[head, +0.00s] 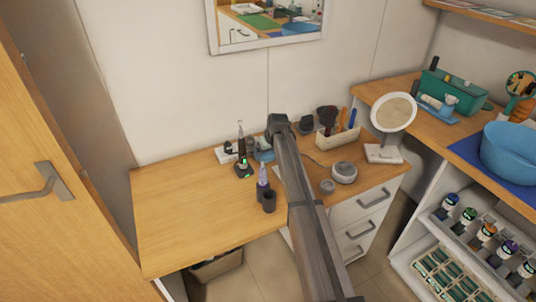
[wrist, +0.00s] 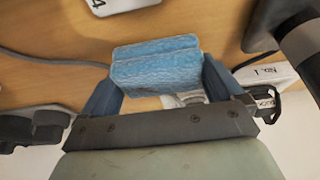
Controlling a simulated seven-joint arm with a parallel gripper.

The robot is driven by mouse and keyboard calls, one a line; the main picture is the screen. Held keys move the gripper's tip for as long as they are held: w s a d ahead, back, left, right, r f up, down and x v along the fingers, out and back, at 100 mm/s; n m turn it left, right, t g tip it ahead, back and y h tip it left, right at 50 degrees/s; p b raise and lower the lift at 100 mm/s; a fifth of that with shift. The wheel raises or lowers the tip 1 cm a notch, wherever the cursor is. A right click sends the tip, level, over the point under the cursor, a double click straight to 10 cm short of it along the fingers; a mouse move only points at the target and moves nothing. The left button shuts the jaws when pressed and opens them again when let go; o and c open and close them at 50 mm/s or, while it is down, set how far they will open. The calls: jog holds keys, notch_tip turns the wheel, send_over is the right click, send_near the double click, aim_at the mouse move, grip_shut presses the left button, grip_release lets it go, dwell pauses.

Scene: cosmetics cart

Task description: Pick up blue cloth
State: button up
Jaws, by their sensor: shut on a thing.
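The blue cloth (wrist: 155,68) is a folded, textured light-blue bundle in the wrist view. It sits between the two fingers of my gripper (wrist: 158,85), which are shut on it from left and right. In the head view, a bit of the blue cloth (head: 263,155) shows at the back of the wooden desk, beside my gripper (head: 270,143). My arm hides most of that spot. I cannot tell whether the cloth touches the desk.
A black device with a green light (head: 243,166) stands just left of my gripper. A round mirror (head: 393,112) and pen holder (head: 338,136) are to the right. The desk's left half (head: 185,205) is clear.

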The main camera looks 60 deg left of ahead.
notch_tip(320, 180, up, 10)
jog(key=shift+f, duration=0.15)
dwell(0.3)
jog(key=o, duration=0.4)
jog(key=c, duration=0.3)
jog(key=s+d+r, duration=0.5)
jog(key=d+r, duration=0.2)
jog(key=d, duration=0.3)
jog(key=s+d+r, duration=0.6)
jog(key=d+r, duration=0.1)
jog(key=d, duration=0.3)
jog(key=shift+r, duration=0.3)
